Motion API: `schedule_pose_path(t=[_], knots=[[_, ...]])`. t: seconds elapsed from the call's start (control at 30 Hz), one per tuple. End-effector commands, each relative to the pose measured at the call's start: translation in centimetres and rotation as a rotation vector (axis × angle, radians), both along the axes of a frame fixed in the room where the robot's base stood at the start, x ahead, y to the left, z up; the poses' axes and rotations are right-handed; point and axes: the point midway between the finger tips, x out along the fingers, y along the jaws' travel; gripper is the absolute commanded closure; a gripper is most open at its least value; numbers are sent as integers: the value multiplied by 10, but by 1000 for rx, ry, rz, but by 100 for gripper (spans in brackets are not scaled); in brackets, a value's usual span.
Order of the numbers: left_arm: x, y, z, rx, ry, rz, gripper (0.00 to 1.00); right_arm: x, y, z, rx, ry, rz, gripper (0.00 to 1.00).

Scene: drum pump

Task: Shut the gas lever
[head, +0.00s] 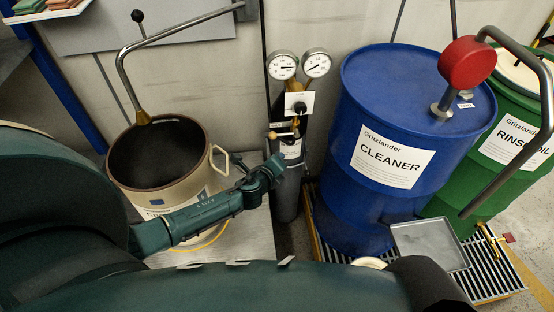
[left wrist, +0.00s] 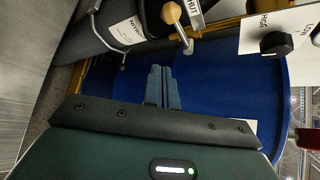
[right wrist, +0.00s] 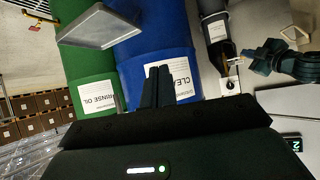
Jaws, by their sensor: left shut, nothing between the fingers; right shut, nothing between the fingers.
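The gas lever (head: 274,135) is a small lever with a wooden ball knob on the valve of the dark gas cylinder (head: 287,195). In the left wrist view the lever (left wrist: 172,13) shows its knob beside a label reading SHUT (left wrist: 194,12). My left gripper (head: 274,165) is shut and empty, just below the lever in the head view. In the left wrist view its fingertips (left wrist: 160,68) point toward the lever, with a visible gap between. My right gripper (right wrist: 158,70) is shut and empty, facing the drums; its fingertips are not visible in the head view.
Two gauges (head: 300,66) and a black knob (head: 300,108) sit above the lever. A blue CLEANER drum (head: 350,200) and green RINSE OIL drum (head: 455,205) stand right of the cylinder. A cream pot (head: 187,186) stands left. A grey tray (head: 430,246) is in front of the drums.

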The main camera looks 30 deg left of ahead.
Motion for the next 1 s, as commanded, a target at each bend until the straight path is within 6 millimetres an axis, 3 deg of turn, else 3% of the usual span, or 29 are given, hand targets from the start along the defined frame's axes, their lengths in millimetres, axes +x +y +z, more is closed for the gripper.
schedule_pose_path(t=[0.23, 0.87, 1.0], knots=[[-23, -6, 15, 1, 1, -1, 100, -2, -2, -4, 1, 25, -20, 100], [-27, -8, 15, -8, 1, 0, 100, -1, -5, -3, -2, 22, -24, 100], [-54, -29, 3, -201, 46, 44, 100, -1, -4, -2, -2, 21, -24, 100]])
